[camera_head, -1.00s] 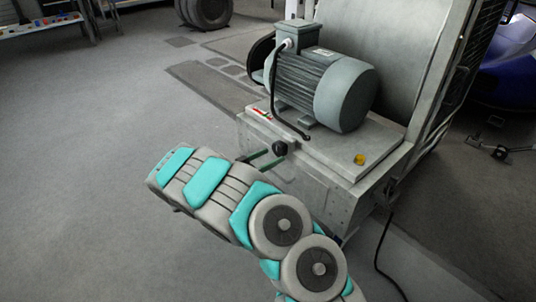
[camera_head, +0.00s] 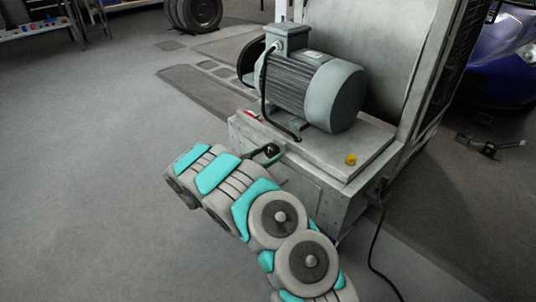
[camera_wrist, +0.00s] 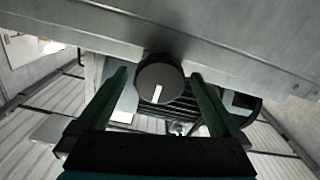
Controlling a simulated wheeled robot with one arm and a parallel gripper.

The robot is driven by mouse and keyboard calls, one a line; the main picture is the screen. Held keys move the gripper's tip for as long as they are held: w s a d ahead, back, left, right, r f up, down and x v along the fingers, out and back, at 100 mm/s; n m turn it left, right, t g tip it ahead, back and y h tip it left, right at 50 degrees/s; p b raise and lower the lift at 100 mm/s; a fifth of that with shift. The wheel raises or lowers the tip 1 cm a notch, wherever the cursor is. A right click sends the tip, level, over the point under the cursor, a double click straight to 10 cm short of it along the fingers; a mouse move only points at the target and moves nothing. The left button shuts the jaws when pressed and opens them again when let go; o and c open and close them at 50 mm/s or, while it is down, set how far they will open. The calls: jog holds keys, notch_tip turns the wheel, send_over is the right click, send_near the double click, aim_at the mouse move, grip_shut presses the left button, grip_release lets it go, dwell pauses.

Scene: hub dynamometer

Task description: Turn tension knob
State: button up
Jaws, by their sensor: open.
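The tension knob (camera_wrist: 160,80) is a round black knob with a white pointer line, on the grey metal face of the dynamometer base. In the head view the knob (camera_head: 271,150) shows as a small dark ball at the front left edge of the base, partly behind my gripper. My gripper (camera_head: 266,157) is open at the knob, with its green fingers near it. In the wrist view the two fingers (camera_wrist: 160,88) stand on either side of the knob, with a gap on each side. The white line points down and slightly left.
A grey electric motor (camera_head: 312,88) sits on the base (camera_head: 335,150), with a black cable down its side. A yellow button (camera_head: 351,160) is at the base's right front. A black cable (camera_head: 374,250) lies on the floor at right. The floor (camera_head: 90,180) at left is clear.

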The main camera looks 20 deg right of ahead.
jog(key=c, duration=1.3)
jog(key=shift+f+b, duration=0.1)
jog(key=shift+b, duration=0.25)
